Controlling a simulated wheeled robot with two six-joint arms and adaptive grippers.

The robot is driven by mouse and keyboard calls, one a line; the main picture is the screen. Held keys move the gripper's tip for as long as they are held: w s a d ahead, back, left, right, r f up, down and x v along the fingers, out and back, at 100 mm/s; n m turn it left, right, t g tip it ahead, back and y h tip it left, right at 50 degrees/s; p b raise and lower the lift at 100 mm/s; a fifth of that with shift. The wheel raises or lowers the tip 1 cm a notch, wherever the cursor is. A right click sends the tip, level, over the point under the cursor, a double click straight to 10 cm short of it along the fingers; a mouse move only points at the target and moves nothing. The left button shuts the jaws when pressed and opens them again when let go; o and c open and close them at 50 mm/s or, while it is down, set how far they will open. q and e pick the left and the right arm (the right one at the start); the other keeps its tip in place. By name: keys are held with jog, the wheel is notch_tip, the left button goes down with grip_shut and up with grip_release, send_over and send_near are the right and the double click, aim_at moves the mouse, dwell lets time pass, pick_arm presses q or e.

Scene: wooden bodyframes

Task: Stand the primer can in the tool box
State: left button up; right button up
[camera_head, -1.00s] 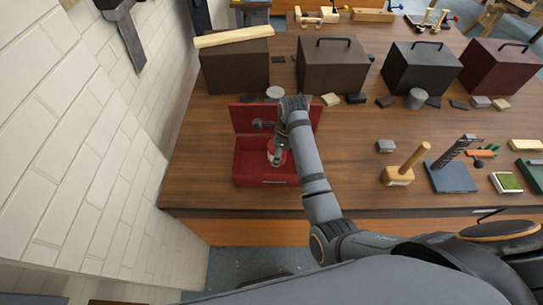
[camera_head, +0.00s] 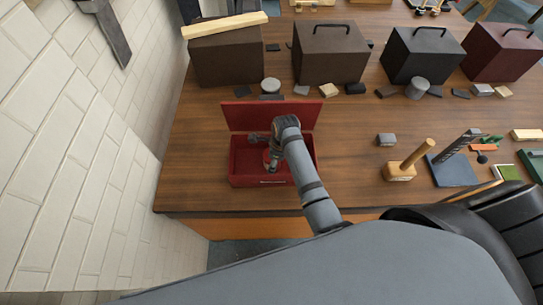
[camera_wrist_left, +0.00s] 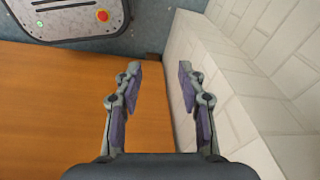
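The open red tool box (camera_head: 247,181) stands on the bench, its lid (camera_head: 240,117) raised at the back. The primer can (camera_head: 266,158), small and reddish, is inside the box, mostly covered by my right gripper (camera_head: 272,165). That gripper reaches down into the box from above and looks shut on the can's upper part. The can looks about upright; whether it touches the box floor is hidden. My left gripper (camera_wrist_left: 159,85) is open and empty in the left wrist view, beside the wall and the bench's wooden front. It is not visible in the head view.
Dark cases (camera_head: 329,52) line the back of the bench, with small blocks and a grey cylinder (camera_head: 271,86) before them. A mallet (camera_head: 399,171) and a blue stand (camera_head: 452,172) lie to the right. A white brick wall (camera_head: 70,160) is at left. Bench left of the box is clear.

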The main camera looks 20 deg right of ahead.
jog(key=shift+w+d+f, duration=0.2)
jog(key=shift+w+f, duration=0.2)
jog(key=shift+f, duration=0.05)
jog(key=o, duration=1.4)
jog(key=shift+s+a, duration=0.1)
jog(key=shift+s, duration=0.05)
jog(key=shift+r, duration=0.3)
jog(key=r+b, duration=0.1)
jog(key=r, duration=0.2)
jog(key=d+r+b, duration=0.1)
jog(key=r, duration=0.3)
jog(key=s+r+b, duration=0.1)
jog(key=r, duration=0.3)
jog(key=shift+d, duration=0.2)
pick_arm(q)
jog(key=f, duration=0.3)
jog(key=shift+s+d, duration=0.1)
jog(key=shift+s, duration=0.2)
pick_arm(e)
jog(key=shift+r, duration=0.25)
jog(key=shift+s, duration=0.1)
jog(key=shift+f, duration=0.1)
